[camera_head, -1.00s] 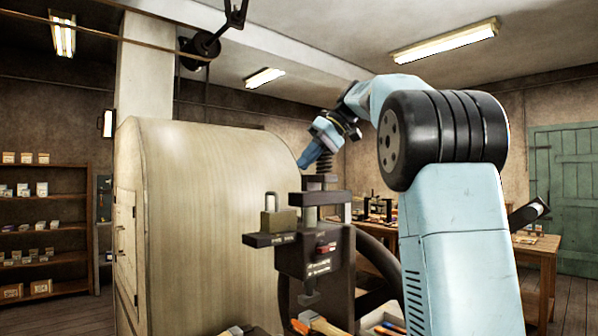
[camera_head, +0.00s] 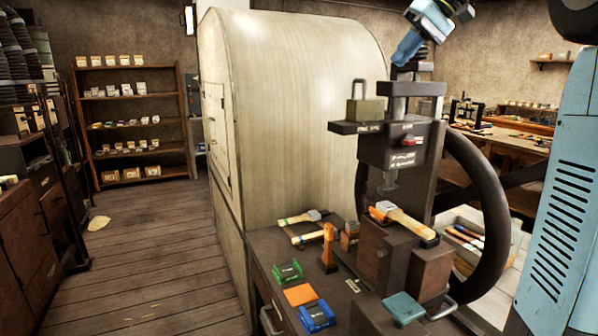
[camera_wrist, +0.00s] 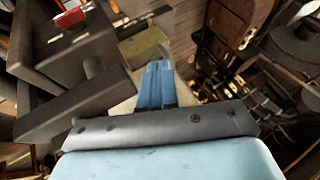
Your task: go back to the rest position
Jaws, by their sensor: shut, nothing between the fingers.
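My gripper (camera_head: 406,48) is at the top of the head view, above and behind the press head (camera_head: 400,145). Its blue fingers are together and empty. In the wrist view the shut fingers (camera_wrist: 156,84) point toward the tan block (camera_wrist: 145,45) beside the dark press parts. The press has a large dark handwheel (camera_head: 490,215) at its right and a vertical screw. The padlock-shaped weight (camera_head: 366,108) sits on the arm at the press's left. A hammer with a wooden handle (camera_head: 402,220) lies under the press head.
The bench (camera_head: 262,243) bears hammers, an orange upright tool (camera_head: 328,245), a green tray (camera_head: 288,271), an orange block (camera_head: 299,295) and a blue box (camera_head: 316,316). A rounded beige cabinet (camera_head: 285,120) stands behind. The wooden floor at left is mostly clear.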

